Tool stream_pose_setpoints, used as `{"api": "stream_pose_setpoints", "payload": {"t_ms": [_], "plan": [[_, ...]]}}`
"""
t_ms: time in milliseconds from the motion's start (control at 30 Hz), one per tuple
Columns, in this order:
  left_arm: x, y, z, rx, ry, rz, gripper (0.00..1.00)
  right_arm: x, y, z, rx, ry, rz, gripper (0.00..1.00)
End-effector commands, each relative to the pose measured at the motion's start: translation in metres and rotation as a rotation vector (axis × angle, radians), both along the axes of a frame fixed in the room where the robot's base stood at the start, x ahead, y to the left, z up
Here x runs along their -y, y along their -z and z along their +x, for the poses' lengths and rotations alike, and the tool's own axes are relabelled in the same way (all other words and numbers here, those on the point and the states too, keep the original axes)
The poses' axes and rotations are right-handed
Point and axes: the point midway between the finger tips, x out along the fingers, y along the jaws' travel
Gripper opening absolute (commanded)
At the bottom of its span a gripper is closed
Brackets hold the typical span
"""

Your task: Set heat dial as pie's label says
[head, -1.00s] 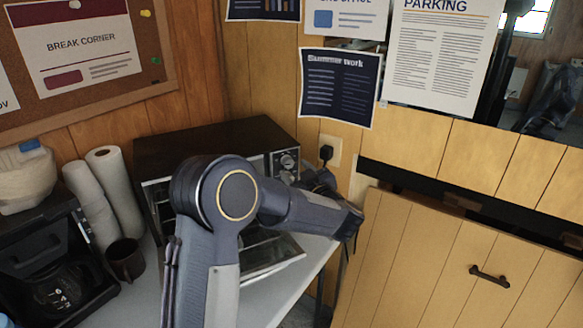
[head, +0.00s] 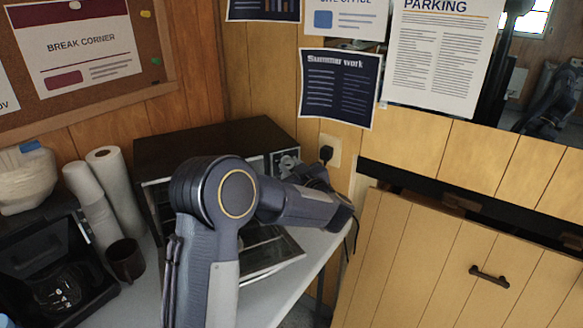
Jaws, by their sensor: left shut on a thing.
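A dark toaster oven (head: 215,137) stands on the white counter at the centre left, its glass door (head: 272,257) lowered open. My left arm crosses in front of it. My left gripper (head: 291,168) is at the control panel on the oven's right side, shut on the top heat dial (head: 287,159), which it mostly covers. The dial's pointer and marks are too small and covered to read. The oven's inside is mostly hidden behind my arm. No pie or pie label can be made out. My right gripper is not in view.
A coffee maker (head: 50,262), a dark mug (head: 125,260) and paper rolls (head: 107,180) stand left of the oven. A wall socket with a plug (head: 327,153) is close right of the panel. A wooden cabinet door (head: 430,265) is at the right.

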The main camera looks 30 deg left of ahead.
Motion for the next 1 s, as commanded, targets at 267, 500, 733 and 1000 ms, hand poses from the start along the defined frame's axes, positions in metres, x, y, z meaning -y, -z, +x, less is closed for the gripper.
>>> {"api": "stream_pose_setpoints", "payload": {"t_ms": [267,500,733,1000], "plan": [[0.000,-0.004,0.000,-0.055,0.001,0.037,0.04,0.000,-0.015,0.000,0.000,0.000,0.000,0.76],[0.001,-0.007,0.000,-0.194,0.002,0.129,0.04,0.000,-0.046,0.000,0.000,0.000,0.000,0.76],[0.000,-0.007,0.000,-0.368,0.002,0.244,0.04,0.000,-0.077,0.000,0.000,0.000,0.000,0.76],[0.000,-0.005,-0.001,-0.549,0.002,0.365,0.04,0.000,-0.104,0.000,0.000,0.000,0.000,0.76]]}}
